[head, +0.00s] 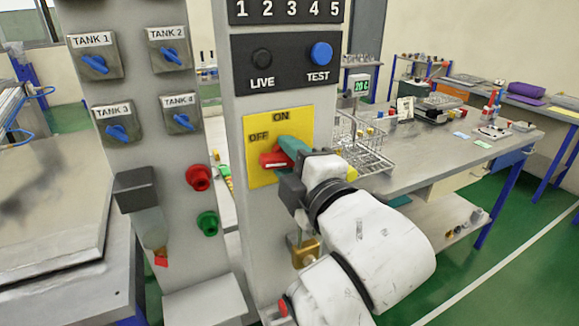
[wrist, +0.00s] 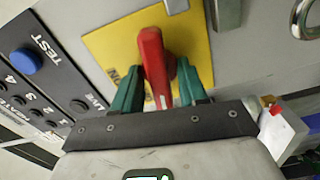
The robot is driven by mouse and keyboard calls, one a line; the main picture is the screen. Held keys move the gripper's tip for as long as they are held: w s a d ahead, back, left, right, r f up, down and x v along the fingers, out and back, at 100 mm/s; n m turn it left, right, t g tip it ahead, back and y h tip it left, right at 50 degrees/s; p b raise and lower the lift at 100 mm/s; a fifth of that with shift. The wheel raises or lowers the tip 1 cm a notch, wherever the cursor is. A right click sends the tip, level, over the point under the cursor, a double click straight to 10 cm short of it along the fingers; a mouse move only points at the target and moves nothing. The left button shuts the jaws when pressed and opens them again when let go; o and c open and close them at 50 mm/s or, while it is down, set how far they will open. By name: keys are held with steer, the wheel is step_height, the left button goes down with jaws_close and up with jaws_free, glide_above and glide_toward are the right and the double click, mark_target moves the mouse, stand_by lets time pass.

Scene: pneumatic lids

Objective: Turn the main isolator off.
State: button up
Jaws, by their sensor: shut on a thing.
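The main isolator is a red handle (head: 272,160) on a yellow plate (head: 259,178) on the grey post. The plate reads ON at the top and OFF at the upper left. My gripper (head: 289,153) is at the plate, its green fingers at the handle. In the wrist view, the red handle (wrist: 153,60) stands between the fingers of my gripper (wrist: 158,90), which is shut on it. The white-marked end lies to one side of the ON lettering, seemingly turned part of the way toward OFF. The exact angle is hard to tell, and my fingers hide part of the handle.
A blue TEST button (head: 321,54) and a black LIVE button (head: 262,57) sit above the plate. A brass padlock (head: 305,252) hangs below. Tank switches (head: 94,63) are on the left post. A bench with a wire basket (head: 362,150) stands at the right.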

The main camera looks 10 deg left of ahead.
steer(key=shift+f+n+b, duration=0.15)
steer(key=shift+n+b, duration=0.2)
steer(key=shift+n, duration=0.45)
steer(key=o, duration=0.7)
steer(key=shift+c, duration=0.2)
steer(key=b+v, duration=0.2)
steer(key=v, duration=0.8)
steer(key=shift+s+d, duration=0.25)
steer(key=shift+s, duration=0.1)
